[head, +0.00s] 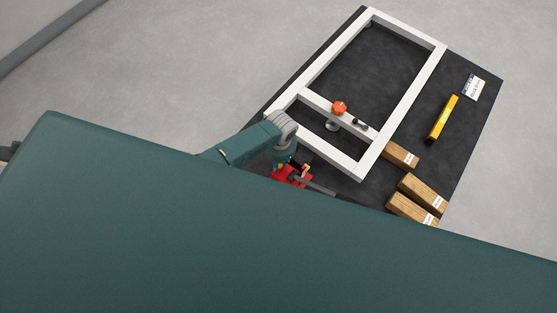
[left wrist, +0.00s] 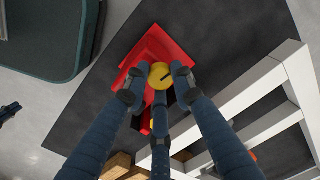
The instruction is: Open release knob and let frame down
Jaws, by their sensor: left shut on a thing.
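A red jack-like device (head: 287,177) sits on the dark mat at the frame's near-left corner; it also shows in the left wrist view (left wrist: 148,48). Its round yellow knob (left wrist: 161,74) has a dark slot mark. My left gripper (left wrist: 158,84) has its three fingers closed around the knob; in the head view the gripper (head: 288,162) is partly hidden by its own wrist. The white frame (head: 405,95) lies beside the device, with a crossbar. Whether the device touches the frame is hidden. My right gripper is in neither view.
An orange knob (head: 339,107) sits on the crossbar. Wooden blocks (head: 422,193) lie near the frame's right corner. A yellow level (head: 442,119) and a white card (head: 474,87) lie on the mat (head: 483,125). Bare floor surrounds the mat.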

